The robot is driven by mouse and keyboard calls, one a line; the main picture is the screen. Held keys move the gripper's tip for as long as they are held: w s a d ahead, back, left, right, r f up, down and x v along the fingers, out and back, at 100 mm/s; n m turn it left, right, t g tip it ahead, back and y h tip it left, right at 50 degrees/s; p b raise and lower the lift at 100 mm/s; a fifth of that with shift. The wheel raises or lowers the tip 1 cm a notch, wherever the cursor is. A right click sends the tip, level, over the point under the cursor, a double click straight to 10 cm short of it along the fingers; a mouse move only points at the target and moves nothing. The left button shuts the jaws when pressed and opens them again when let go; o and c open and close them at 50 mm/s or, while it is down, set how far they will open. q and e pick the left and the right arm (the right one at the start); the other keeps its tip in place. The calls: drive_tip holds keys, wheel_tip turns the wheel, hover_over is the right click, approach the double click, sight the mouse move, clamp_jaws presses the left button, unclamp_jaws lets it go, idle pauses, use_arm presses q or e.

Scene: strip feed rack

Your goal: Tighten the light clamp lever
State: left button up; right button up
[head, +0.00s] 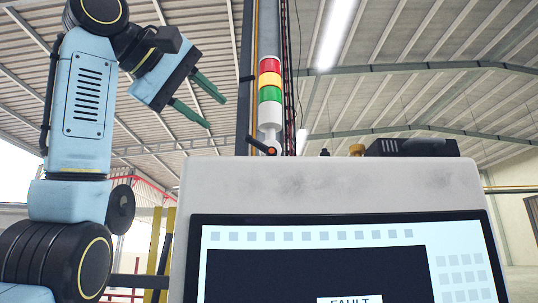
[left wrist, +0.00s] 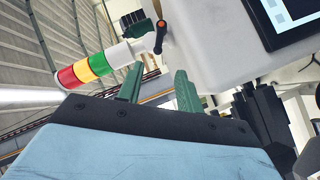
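The signal light (head: 270,82), a stack of red, yellow and green segments, stands above the back edge of the white cabinet on a pale stem. The clamp lever (head: 259,144), dark with an orange end, is at the foot of this stem. In the left wrist view the lever (left wrist: 160,36) lies beyond the fingertips, and the light (left wrist: 92,68) is tilted to the left. My left gripper (head: 213,112) has two green fingers spread apart with nothing between them. It is left of the light and above the lever, touching neither. My right gripper is not in view.
The white cabinet (head: 330,180) fills the lower right, with a screen (head: 340,235) reading FAULT. A black box (head: 412,148) and a small brass-coloured fitting (head: 356,149) sit on its top. A dark vertical post stands behind the light. Open air surrounds my left gripper.

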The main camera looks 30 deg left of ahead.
sight(250, 139)
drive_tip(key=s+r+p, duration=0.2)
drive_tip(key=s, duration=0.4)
use_arm(q)
drive_tip(key=p+x, duration=0.1)
drive_tip(key=x, duration=0.1)
drive_tip(key=p+x, duration=0.1)
drive_tip(key=x, duration=0.2)
drive_tip(key=p+x, duration=0.1)
drive_tip(key=x, duration=0.2)
drive_tip(key=shift+d+r+p, duration=0.25)
drive_tip(key=shift+d+p, duration=0.05)
drive_tip(key=shift+p, duration=0.05)
drive_tip(key=shift+p+x, duration=0.85)
drive_tip(key=shift+x, duration=0.15)
drive_tip(key=shift+w, duration=0.35)
drive_tip(key=shift+w+f+p, duration=0.1)
drive_tip(key=shift+w+p, duration=0.05)
drive_tip(key=shift+p, duration=0.3)
drive_tip(key=shift+w+a+f, duration=0.1)
drive_tip(key=shift+f, duration=0.1)
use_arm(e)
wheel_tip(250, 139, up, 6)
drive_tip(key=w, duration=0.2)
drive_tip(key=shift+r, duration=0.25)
